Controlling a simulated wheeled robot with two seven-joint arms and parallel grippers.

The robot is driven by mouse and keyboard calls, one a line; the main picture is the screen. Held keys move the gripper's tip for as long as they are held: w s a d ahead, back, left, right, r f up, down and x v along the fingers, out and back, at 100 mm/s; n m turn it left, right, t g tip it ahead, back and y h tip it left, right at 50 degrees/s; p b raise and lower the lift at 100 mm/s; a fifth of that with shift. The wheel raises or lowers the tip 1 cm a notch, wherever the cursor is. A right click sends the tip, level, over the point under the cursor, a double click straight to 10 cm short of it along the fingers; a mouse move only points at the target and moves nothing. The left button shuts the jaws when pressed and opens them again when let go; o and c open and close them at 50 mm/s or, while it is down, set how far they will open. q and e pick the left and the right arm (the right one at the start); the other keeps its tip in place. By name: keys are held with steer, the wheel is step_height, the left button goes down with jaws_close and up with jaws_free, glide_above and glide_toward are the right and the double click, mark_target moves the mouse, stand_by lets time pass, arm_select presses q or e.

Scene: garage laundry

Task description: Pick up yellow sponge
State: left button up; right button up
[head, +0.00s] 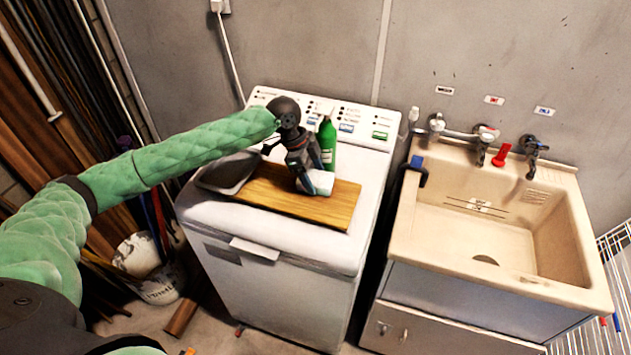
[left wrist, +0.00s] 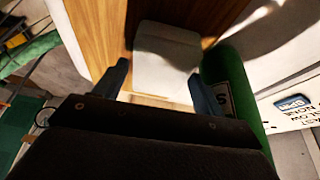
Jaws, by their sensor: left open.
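In the left wrist view the fingers (left wrist: 160,88) are open, one on each side of the near end of the pale block (left wrist: 167,60). I cannot tell whether they touch it. My right gripper is not in view.
A green bottle (head: 327,144) stands behind the board, close beside my right-hand finger in the wrist view (left wrist: 232,100). A grey tray (head: 229,172) lies left of the board. A beige sink (head: 470,235) stands to the right of the washing machine (head: 290,250).

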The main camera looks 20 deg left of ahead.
arm_select(q)
steer(key=shift+f, duration=0.25)
stand_by(0.3)
steer(key=c, duration=0.8)
